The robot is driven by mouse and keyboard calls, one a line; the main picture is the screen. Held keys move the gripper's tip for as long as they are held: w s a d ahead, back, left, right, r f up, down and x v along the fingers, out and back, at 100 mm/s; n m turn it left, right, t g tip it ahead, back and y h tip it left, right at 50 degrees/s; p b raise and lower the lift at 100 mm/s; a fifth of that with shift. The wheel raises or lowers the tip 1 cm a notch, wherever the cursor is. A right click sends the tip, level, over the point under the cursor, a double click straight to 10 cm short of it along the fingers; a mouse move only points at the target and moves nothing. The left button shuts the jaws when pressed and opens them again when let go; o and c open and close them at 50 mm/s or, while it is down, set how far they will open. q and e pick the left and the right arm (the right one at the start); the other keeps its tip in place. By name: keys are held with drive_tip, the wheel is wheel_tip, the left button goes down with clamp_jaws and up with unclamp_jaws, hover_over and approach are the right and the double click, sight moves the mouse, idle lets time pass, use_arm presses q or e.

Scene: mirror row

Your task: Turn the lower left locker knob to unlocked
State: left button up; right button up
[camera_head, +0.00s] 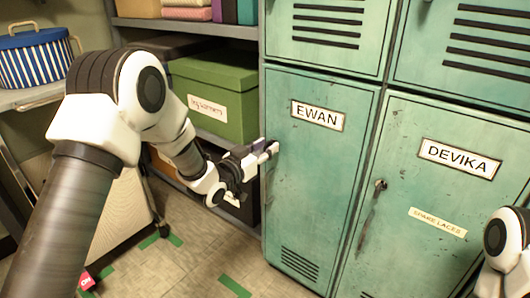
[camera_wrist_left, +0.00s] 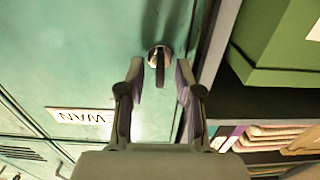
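The lower left locker (camera_head: 315,195) is a green door labelled EWAN; it also shows upside down in the left wrist view (camera_wrist_left: 85,75). Its metal knob (camera_wrist_left: 158,54) sits near the door's edge, with its grip bar along the picture's vertical. In the head view the knob is hidden by my left gripper (camera_head: 268,150), which is at the door's left edge. In the left wrist view my left gripper (camera_wrist_left: 158,72) is open, one finger on each side of the knob, with gaps visible between. My right gripper is out of view.
The DEVIKA locker (camera_head: 410,215), with its own knob (camera_head: 380,184), adjoins on the right. Two more lockers are above. A shelf with a green box (camera_head: 218,92) stands left of the lockers, close to my left arm. A striped box (camera_head: 35,58) is further left.

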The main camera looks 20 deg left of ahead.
use_arm(q)
clamp_jaws()
drive_tip(key=n+p, duration=0.3)
drive_tip(key=shift+r, duration=0.15)
drive_tip(key=n+p, duration=0.4)
drive_tip(key=shift+a, duration=0.1)
drive_tip(key=n+p, duration=0.1)
drive_tip(key=n, duration=0.2)
drive_tip(key=n+p, duration=0.2)
drive_tip(key=n, duration=0.2)
drive_tip(key=f+n+p, duration=0.1)
drive_tip(key=n+p, duration=0.1)
drive_tip(key=n, duration=0.1)
drive_tip(key=shift+w+a+n, duration=0.1)
drive_tip(key=shift+n, duration=0.3)
idle(0.3)
unclamp_jaws()
